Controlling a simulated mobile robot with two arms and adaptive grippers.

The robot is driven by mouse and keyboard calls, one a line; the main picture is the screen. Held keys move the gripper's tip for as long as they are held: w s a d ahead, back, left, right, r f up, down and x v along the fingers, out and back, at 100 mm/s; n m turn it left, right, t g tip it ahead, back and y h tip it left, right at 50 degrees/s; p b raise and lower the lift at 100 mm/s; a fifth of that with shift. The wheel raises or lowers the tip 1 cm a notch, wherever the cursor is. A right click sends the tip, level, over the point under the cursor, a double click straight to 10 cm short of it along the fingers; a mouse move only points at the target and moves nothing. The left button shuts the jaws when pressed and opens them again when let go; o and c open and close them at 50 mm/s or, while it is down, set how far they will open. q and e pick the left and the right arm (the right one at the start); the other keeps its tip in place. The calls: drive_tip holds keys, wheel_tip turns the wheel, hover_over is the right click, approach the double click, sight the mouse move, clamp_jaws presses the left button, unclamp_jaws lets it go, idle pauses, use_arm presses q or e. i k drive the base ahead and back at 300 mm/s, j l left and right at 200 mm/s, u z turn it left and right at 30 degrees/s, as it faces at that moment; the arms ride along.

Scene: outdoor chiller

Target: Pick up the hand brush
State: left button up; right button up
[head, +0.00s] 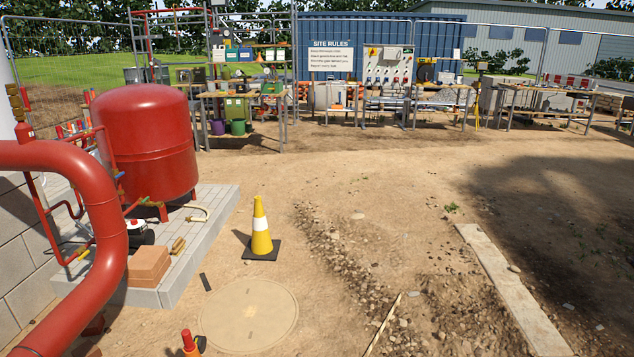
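A small tan and brown object (178,246) lies on the grey block plinth, right of the stacked bricks. It may be the hand brush, but it is too small to tell for sure. A pale curved piece (198,213) lies farther back on the same plinth. A short dark object (205,282) lies on the dirt just off the plinth's edge, and I cannot tell what it is. Neither of my grippers is in the head view.
A thick red pipe (112,230) bends across the left foreground. A red tank (150,140) stands on the plinth (215,215). A yellow cone (260,230) stands right of it, behind a round cover (249,316). Open dirt lies to the right; workbenches line the back.

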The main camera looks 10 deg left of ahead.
sight(180, 244)
drive_tip(key=i+l, duration=0.1)
drive_tip(key=i, duration=0.8)
drive_tip(key=i+l, duration=0.1)
drive_tip(key=i, duration=0.75)
drive_tip(key=i+u, duration=0.1)
drive_tip(key=i, duration=0.8)
drive_tip(key=i+u, duration=0.25)
drive_tip(key=i, duration=0.2)
drive_tip(key=i+l+u, duration=0.2)
drive_tip(key=i, duration=0.25)
drive_tip(key=i+l+u, duration=0.1)
drive_tip(key=i+u, duration=0.15)
drive_tip(key=i, duration=0.25)
drive_tip(key=i+j+u, duration=0.15)
drive_tip(key=i+u, duration=0.45)
drive_tip(key=u, duration=0.2)
drive_tip(key=i+u, duration=0.55)
drive_tip(key=i, duration=0.9)
